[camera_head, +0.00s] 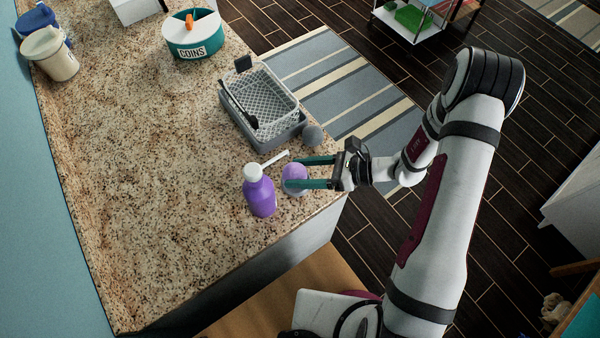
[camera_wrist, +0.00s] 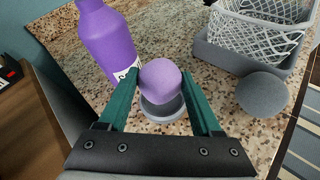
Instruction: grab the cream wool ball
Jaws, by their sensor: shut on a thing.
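My gripper (camera_head: 293,173) is shut on a lavender ball (camera_head: 294,174), with a green finger on either side of it. In the wrist view the lavender ball (camera_wrist: 163,84) sits between the fingers, over a small pale grey-lilac dish (camera_wrist: 160,110); I cannot tell whether they touch. A grey ball (camera_head: 312,134) lies on the counter beside the grey basket tray, and also shows in the wrist view (camera_wrist: 262,94). No ball that is clearly cream is visible on the counter.
A purple pump bottle (camera_head: 260,196) stands upright just left of my gripper. A white wire basket (camera_head: 262,90) in a grey tray (camera_head: 290,130) stands behind. A coin tub (camera_head: 193,35) and a cream pot (camera_head: 49,54) are farther back.

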